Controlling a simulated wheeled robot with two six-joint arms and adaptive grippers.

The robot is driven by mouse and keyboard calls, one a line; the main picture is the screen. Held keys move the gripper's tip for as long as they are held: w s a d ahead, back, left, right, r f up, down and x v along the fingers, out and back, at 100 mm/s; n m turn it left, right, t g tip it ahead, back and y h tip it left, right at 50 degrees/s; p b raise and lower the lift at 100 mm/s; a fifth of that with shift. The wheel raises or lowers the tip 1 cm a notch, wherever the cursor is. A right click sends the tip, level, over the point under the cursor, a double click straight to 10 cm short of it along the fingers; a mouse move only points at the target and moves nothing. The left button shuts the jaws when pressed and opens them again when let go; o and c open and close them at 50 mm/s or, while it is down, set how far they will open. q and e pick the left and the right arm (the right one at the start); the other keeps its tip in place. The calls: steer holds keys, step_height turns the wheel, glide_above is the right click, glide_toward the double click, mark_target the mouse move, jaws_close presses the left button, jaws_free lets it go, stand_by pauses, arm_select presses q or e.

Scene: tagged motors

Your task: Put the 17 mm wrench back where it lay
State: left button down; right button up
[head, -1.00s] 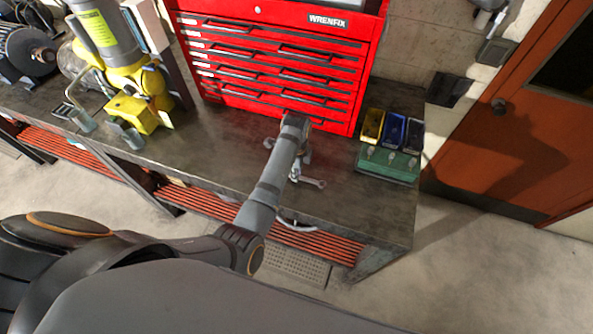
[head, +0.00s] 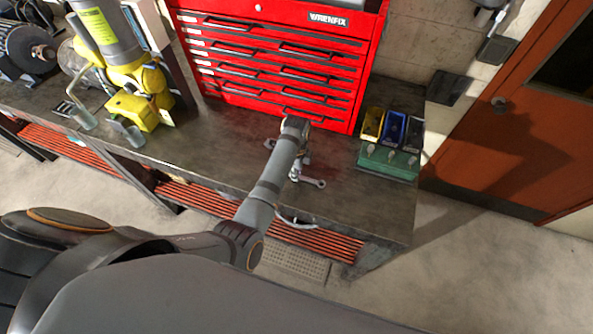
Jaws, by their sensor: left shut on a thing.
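The wrench (head: 312,182) is a small grey metal tool at the bench's middle right, with its ring end pointing right. My left gripper (head: 297,172) is mostly hidden behind its own forearm, and its jaws are shut on the wrench. The wrench is low over or on the bench top; I cannot tell whether it touches. Its other end is hidden by the gripper and arm. Its size mark is too small to read. My right gripper is not in view.
A red drawer chest (head: 275,60) stands behind the gripper. A yellow machine (head: 140,95) stands at left. The bench top (head: 225,160) is bare left of the arm.

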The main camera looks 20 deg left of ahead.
arm_select(q)
steer(key=c, duration=1.3)
jaws_free()
